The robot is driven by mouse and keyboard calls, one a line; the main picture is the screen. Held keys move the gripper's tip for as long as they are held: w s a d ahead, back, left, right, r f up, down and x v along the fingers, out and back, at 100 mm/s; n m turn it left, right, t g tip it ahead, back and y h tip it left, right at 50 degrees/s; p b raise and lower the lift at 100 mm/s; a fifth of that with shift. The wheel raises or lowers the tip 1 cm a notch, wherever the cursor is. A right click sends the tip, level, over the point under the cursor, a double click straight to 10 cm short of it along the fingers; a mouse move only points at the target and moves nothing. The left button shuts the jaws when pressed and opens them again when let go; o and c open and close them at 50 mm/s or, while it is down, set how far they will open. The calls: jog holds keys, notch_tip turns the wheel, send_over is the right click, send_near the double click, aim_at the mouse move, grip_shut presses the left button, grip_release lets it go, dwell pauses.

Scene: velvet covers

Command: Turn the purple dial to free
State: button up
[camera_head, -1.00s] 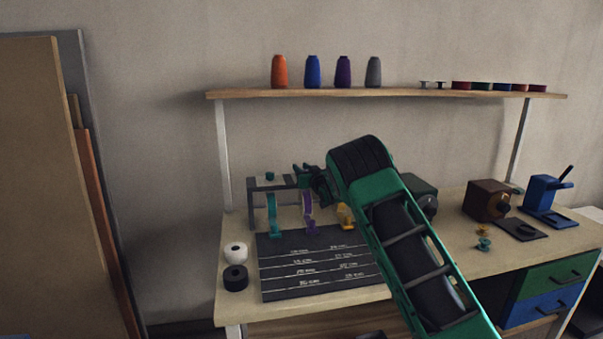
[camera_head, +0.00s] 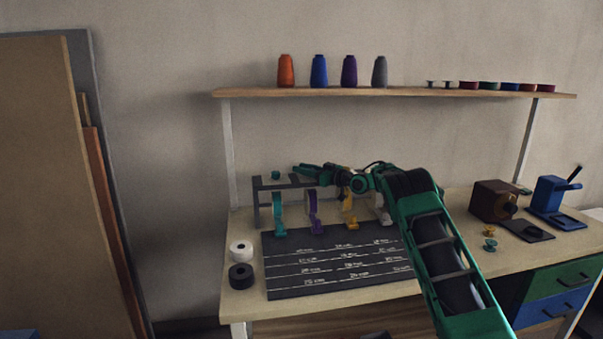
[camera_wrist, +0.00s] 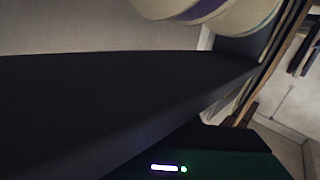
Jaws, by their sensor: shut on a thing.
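A dark rack (camera_head: 257,208) stands at the back left of the table, with a teal dial (camera_head: 275,175) on top. A teal strap, a purple strap (camera_head: 313,212), a yellow strap and a pale strap hang along it. My gripper (camera_head: 304,169) is at the rack's top, above the purple strap. It lies roughly level, pointing left. It is shut on what seems to be the purple dial, which the gripper hides. The wrist view shows a close dark bar (camera_wrist: 110,100) and round pale edges with a purple band (camera_wrist: 210,10); no dial shows clearly there.
A black board (camera_head: 335,270) with white markings lies in front of the rack. White and black rolls (camera_head: 240,250) stand to its left. A shelf (camera_head: 400,92) with thread cones runs above. Brown and blue devices (camera_head: 550,195) stand at the right.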

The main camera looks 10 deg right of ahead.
jog(key=shift+w+d+r+y, duration=0.1)
jog(key=shift+d+r+y, duration=0.15)
jog(key=shift+y, duration=0.05)
dwell(0.4)
jog(key=o, duration=1.1)
jog(key=shift+c, duration=0.2)
jog(key=shift+a+f, duration=0.1)
jog(key=shift+f, duration=0.05)
jog(key=v, duration=1)
jog(key=shift+d, duration=0.35)
